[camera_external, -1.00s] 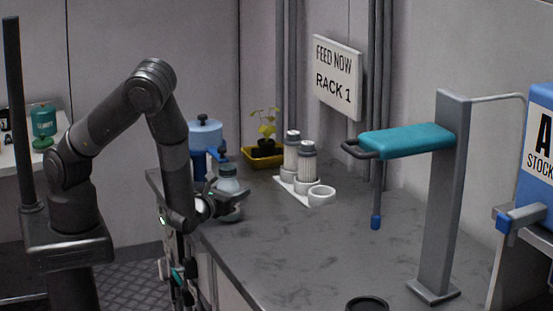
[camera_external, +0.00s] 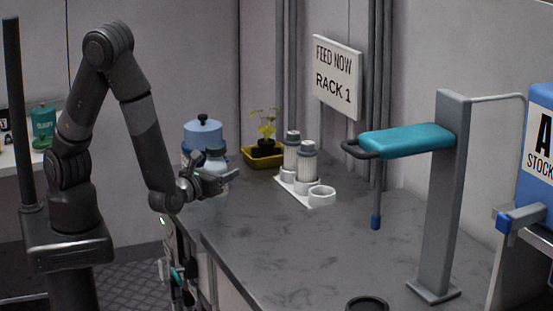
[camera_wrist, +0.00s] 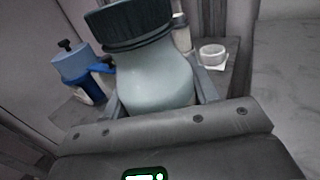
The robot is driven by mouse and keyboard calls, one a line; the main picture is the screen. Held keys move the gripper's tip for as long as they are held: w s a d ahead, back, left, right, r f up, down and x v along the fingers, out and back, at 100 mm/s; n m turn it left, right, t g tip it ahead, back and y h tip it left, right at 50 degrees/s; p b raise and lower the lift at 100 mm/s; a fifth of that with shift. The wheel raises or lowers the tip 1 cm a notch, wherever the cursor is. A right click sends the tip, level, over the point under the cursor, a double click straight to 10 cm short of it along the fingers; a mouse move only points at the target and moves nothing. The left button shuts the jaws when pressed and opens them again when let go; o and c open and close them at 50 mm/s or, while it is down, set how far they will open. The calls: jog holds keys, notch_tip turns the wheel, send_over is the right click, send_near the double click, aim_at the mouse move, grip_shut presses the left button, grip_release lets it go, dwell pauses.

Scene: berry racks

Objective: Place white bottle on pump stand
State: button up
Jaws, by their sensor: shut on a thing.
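My gripper (camera_external: 218,182) is shut on the white bottle (camera_external: 215,164), a pale bottle with a dark ribbed cap, near the counter's left side. In the wrist view the bottle (camera_wrist: 155,80) fills the middle, slightly tilted in the picture, between the fingers of my gripper (camera_wrist: 160,98). Its lower part is hidden by the gripper. A grey post stand (camera_external: 437,200) with a teal padded arm (camera_external: 405,140) and a blue-tipped tube (camera_external: 376,215) stands at the right. It may be the pump stand; I cannot tell for sure.
A white rack (camera_external: 322,202) holds two ribbed cylinders beside an empty white cup (camera_external: 321,194). A blue lidded container (camera_external: 203,134) and a yellow planter (camera_external: 250,158) stand behind the bottle. A dark ring (camera_external: 368,303) lies at the front edge. The middle of the grey counter (camera_external: 290,245) is clear.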

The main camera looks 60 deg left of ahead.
aim_at(217, 169)
jog(key=shift+s+d+r, duration=0.85)
jog(key=shift+s+d, duration=0.05)
jog(key=shift+d, duration=0.2)
jog(key=shift+w+r, duration=0.1)
jog(key=shift+r, duration=0.05)
jog(key=w+a+r+m+t+h, duration=0.1)
jog(key=w+r+m+h, duration=0.15)
jog(key=w+r, duration=0.45)
jog(key=w+a+r+m+t+h, duration=0.1)
jog(key=w+r+h, duration=0.3)
jog(key=r, duration=0.6)
jog(key=w+a+r+m+h, duration=0.1)
jog(key=w+a+r, duration=0.1)
jog(key=a+r, duration=0.5)
jog(key=w+a+r+m+h, duration=0.1)
jog(key=w+a+r, duration=0.2)
jog(key=a+r, duration=0.3)
jog(key=a, duration=0.2)
jog(key=shift+a+r, duration=0.3)
jog(key=shift+r, duration=0.05)
jog(key=shift+d+m+h, duration=0.1)
jog(key=shift+m+h, duration=0.15)
